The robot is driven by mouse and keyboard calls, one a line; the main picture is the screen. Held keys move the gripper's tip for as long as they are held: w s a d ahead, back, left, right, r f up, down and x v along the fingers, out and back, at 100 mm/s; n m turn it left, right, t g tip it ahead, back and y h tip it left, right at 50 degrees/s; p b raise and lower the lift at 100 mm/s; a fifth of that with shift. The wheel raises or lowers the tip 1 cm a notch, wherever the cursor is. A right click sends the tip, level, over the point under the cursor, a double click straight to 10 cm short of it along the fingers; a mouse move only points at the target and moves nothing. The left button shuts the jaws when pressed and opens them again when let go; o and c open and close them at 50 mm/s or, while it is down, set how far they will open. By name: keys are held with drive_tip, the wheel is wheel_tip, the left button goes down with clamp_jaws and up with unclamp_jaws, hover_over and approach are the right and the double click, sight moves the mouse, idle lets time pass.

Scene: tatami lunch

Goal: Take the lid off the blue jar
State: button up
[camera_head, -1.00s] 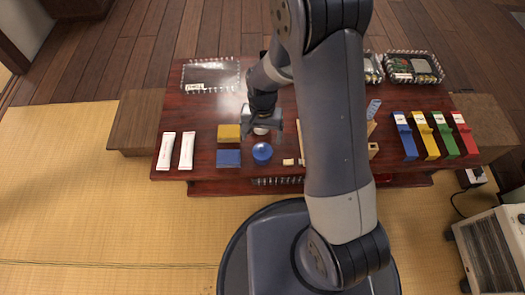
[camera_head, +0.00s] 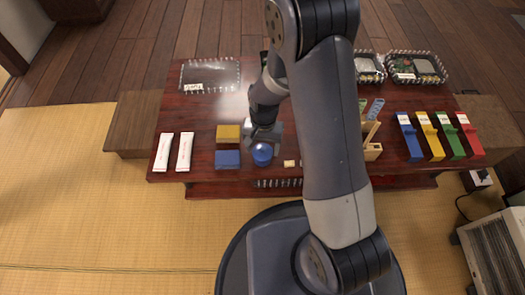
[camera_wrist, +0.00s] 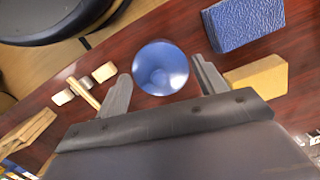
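The blue jar (camera_head: 262,154) stands on the dark red table near its front edge, with its round, glossy blue lid on top. In the wrist view the round blue lid (camera_wrist: 160,68) shows from above, between and just beyond my two fingertips. My gripper (camera_head: 264,131) is just behind and above the jar in the head view. In the wrist view my gripper (camera_wrist: 162,82) is open, one finger on each side of the lid, with a gap visible on both sides. The jar's body is hidden under the lid in the wrist view.
A yellow block (camera_head: 228,133) and a blue block (camera_head: 227,159) lie left of the jar. Small pale wooden pieces (camera_wrist: 82,90) lie on its other side. Two white packets (camera_head: 174,152) are at the table's left end. Colored holders (camera_head: 440,136) stand at the right.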

drive_tip(key=c, duration=0.6)
